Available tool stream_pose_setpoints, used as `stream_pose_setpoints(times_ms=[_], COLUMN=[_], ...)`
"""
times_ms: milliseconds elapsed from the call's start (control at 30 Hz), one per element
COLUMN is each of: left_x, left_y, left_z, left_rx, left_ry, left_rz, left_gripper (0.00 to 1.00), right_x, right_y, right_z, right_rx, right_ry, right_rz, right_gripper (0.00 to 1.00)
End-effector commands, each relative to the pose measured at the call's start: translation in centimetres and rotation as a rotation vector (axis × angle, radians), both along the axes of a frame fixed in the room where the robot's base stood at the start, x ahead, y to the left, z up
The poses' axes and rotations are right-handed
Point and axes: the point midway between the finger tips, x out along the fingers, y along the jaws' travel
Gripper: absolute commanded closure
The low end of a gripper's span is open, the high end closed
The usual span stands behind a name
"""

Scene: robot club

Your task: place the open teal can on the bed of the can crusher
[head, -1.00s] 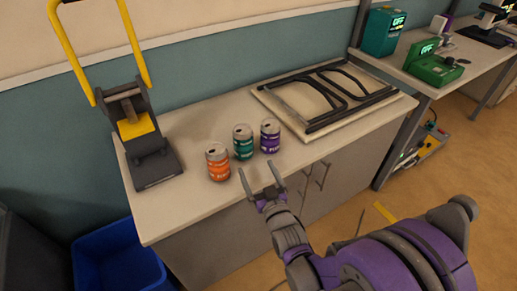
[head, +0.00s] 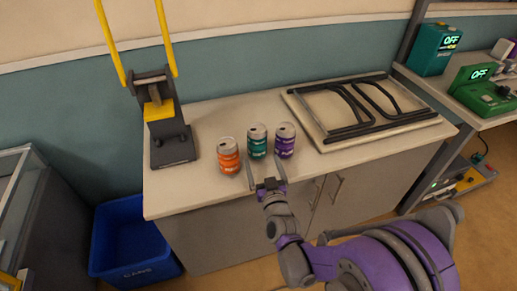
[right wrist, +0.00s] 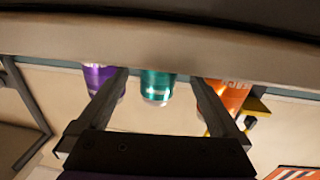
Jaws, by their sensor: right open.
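The teal can (head: 257,141) stands upright on the counter between an orange can (head: 229,156) and a purple can (head: 285,140). The can crusher (head: 168,125) stands at the counter's left end, with its yellow handle arms raised and a dark bed at its base. My right gripper (head: 266,170) is open and empty at the counter's front edge, just in front of the cans. In the right wrist view the teal can (right wrist: 157,86) appears between the two spread fingers, beyond their tips, apart from them. My left gripper is not in view.
A folded black frame on a pale board (head: 360,108) lies on the right of the counter. A blue bin (head: 130,240) stands on the floor at the left. Green devices (head: 485,90) stand on a desk at the right. The counter (head: 205,190) is clear between crusher and cans.

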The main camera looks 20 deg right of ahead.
Motion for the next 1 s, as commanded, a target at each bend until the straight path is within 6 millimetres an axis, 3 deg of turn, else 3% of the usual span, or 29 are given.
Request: stream_pose_setpoints(times_ms=[267, 500, 833, 1000], left_x=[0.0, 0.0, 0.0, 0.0], left_y=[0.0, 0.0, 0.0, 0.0], left_z=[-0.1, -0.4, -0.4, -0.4], left_rx=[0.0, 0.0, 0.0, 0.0], left_ry=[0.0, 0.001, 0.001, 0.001], left_rz=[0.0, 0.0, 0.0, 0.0], left_gripper=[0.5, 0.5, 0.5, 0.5], right_x=[2.5, 6.0, 6.7, 6.7], right_y=[-0.1, -0.3, -0.3, -0.3], right_z=[0.1, 0.3, 0.4, 0.4], right_rx=[0.0, 0.0, 0.0, 0.0], right_ry=[0.0, 0.001, 0.0, 0.0], right_rz=[0.0, 0.0, 0.0, 0.0], right_gripper=[0.0, 0.0, 0.0, 0.31])
